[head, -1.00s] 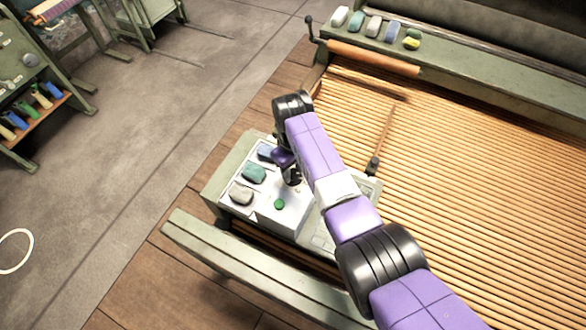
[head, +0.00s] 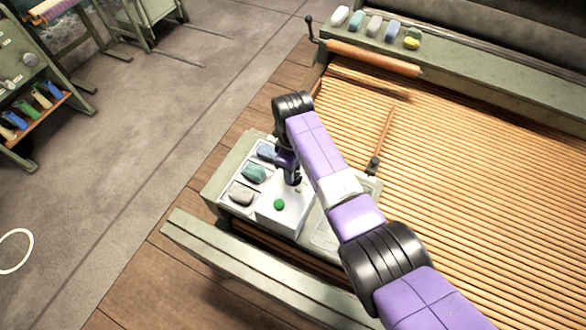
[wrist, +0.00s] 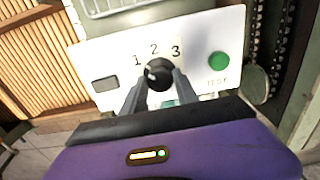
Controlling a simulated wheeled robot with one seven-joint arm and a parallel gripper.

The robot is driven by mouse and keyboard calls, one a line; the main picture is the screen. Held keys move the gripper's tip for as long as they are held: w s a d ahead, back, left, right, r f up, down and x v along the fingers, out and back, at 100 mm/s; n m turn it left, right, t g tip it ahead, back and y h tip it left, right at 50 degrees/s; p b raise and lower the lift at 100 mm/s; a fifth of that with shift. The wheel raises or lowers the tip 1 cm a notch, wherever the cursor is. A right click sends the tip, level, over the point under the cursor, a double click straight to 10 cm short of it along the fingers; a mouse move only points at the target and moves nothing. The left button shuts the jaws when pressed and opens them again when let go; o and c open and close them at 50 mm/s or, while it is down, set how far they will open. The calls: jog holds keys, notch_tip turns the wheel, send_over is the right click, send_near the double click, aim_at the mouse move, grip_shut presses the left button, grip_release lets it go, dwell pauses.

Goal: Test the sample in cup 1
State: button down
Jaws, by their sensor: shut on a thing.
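A white box with a green button (head: 279,204) stands on the green bench end in the head view. In the wrist view its panel (wrist: 215,45) shows the numbers 1, 2 and 3 above a black knob (wrist: 159,72), a dark window (wrist: 105,84) at left and the green button (wrist: 219,61) at right. My gripper (wrist: 160,85) is shut on the knob, a finger on each side. A small pale mark shows on the knob's upper left; which number it points to is unclear. Beside the box lie grey (head: 242,194), teal (head: 254,173) and blue (head: 266,151) lumps in compartments; no cup numbers are readable.
A wide bed of wooden slats (head: 470,160) fills the right. A roller (head: 372,58) with a crank and a ledge of several coloured lumps (head: 375,26) lie behind. A green rail (head: 250,265) runs in front.

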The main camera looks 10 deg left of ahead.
jog(key=c, duration=0.9)
grip_release()
jog(key=shift+r, duration=0.1)
notch_tip(320, 180, up, 8)
jog(key=shift+f, duration=0.2)
